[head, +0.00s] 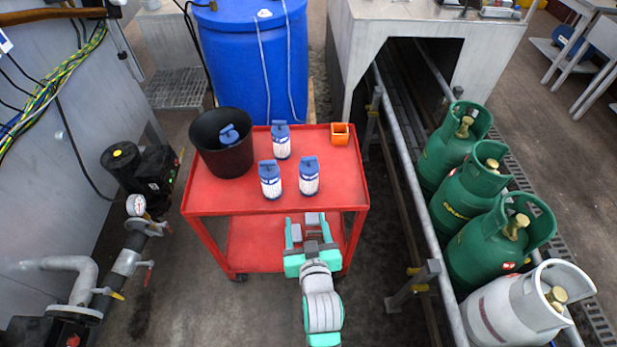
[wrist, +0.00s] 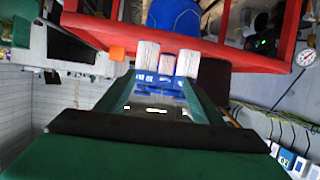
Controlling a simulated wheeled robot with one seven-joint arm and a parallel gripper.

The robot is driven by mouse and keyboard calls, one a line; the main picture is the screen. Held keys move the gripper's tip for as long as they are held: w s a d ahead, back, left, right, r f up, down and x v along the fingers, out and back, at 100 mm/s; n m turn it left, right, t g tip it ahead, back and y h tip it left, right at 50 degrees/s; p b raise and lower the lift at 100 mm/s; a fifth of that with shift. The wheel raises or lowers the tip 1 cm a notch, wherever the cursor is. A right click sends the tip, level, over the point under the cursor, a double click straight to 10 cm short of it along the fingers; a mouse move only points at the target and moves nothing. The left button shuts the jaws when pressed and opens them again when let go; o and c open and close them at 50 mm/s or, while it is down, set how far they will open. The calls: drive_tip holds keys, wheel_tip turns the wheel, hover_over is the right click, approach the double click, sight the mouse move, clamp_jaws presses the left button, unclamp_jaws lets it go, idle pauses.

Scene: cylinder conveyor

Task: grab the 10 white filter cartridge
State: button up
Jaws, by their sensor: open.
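Three white pleated filter cartridges with blue caps stand upright on the red cart: one at the back (head: 282,148), one at front left (head: 271,186) and one at front right (head: 309,184). A further blue cap (head: 229,135) shows inside the black bucket, its body mostly hidden. My gripper (head: 307,226) is open and empty at the cart's near edge, short of the front pair. In the wrist view my gripper (wrist: 158,80) has its fingers apart, with white cartridge bodies (wrist: 147,55) beyond them. Number labels are too small to read surely.
The red cart (head: 348,185) also carries the black bucket (head: 222,160) at left and a small orange box (head: 340,134) at back right. A blue barrel (head: 250,60) stands behind. Gas cylinders (head: 465,200) and rails lie right, pipes and a pump left.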

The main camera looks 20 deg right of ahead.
approach(309, 159)
drive_tip(key=x, duration=0.5)
drive_tip(key=shift+d+f, duration=0.25)
drive_tip(key=shift+d, duration=0.1)
drive_tip(key=shift+a+x, duration=0.15)
drive_tip(key=shift+x, duration=1.2)
drive_tip(key=shift+a+x, duration=0.15)
drive_tip(key=shift+x, duration=1.15)
drive_tip(key=shift+w+r, duration=0.1)
clamp_jaws()
